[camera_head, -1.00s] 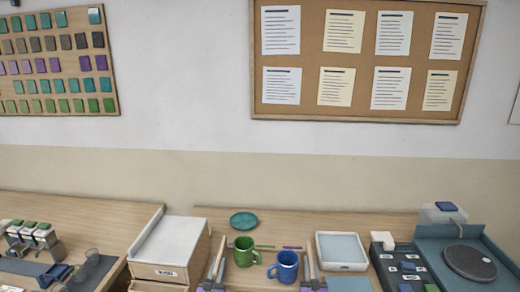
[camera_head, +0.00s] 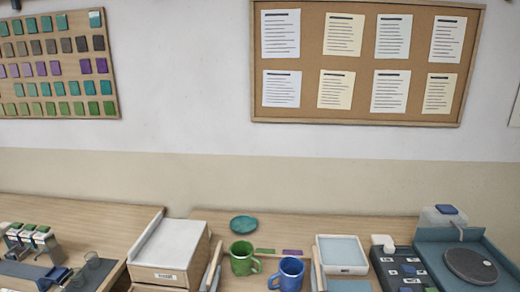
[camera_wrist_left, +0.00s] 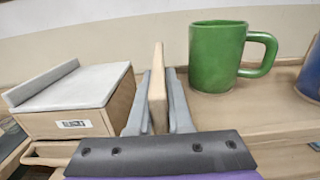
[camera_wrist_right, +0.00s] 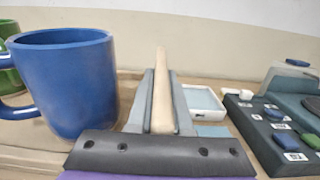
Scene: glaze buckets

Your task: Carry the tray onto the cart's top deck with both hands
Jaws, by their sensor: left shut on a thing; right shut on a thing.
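The wooden tray shows by its left side wall (camera_head: 214,263) and right side wall (camera_head: 317,266) at the bottom of the head view. A green mug (camera_head: 241,259) and a blue mug (camera_head: 291,275) stand upright between these walls. My left gripper (camera_wrist_left: 157,105) is shut on the left wall, which stands up between its fingers. My right gripper (camera_wrist_right: 164,105) is shut on the right wall. The green mug is right of my left gripper; the blue mug is left of my right gripper. The tray's near edge is out of view. I cannot make out the cart.
A wooden drawer box (camera_head: 172,252) with a pale top stands left of the tray. A white-rimmed container (camera_head: 342,256) and a dark panel (camera_head: 402,268) stand to the right, with a round wheel (camera_head: 470,265) beyond. A teal dish (camera_head: 243,224) lies behind the mugs.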

